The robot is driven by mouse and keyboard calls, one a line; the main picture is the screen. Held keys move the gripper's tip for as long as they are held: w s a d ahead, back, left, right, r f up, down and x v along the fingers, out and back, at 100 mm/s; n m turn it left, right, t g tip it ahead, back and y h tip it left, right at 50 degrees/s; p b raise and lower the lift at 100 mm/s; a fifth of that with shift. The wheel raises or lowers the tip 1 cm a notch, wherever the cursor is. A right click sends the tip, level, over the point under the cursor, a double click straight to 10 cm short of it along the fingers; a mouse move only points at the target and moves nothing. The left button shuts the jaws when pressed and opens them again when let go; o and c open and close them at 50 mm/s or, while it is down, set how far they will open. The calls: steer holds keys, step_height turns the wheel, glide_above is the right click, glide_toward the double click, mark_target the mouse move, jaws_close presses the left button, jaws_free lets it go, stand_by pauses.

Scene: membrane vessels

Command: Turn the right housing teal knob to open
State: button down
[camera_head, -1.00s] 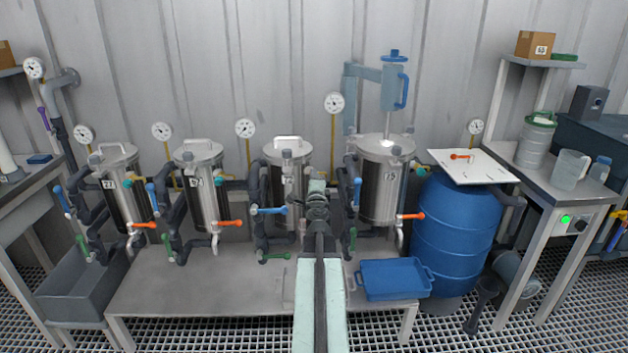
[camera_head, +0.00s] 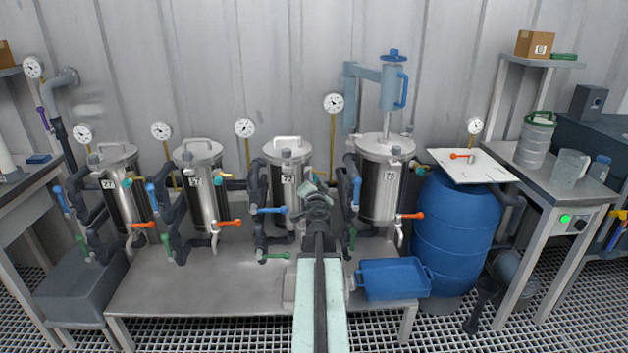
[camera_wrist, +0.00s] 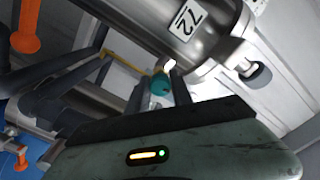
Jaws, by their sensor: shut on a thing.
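My gripper (camera_head: 318,193) is in front of the lower right side of the steel vessel labelled 72 (camera_head: 287,165), third from the left. In the wrist view my gripper (camera_wrist: 160,87) is shut on a small round teal knob (camera_wrist: 159,84), just below the steel vessel 72 (camera_wrist: 190,20). Whether the held knob has turned cannot be told.
A blue lever (camera_head: 268,210) and a green lever (camera_head: 275,256) are left of my gripper. An orange lever (camera_head: 412,215) is to the right. A blue tray (camera_head: 393,280) lies on the steel bench (camera_head: 190,285). Dark pipes run between the vessels.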

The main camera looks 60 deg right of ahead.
steer(key=shift+w+a+n, duration=0.1)
steer(key=shift+n, duration=1.5)
steer(key=c, duration=1.1)
jaws_free()
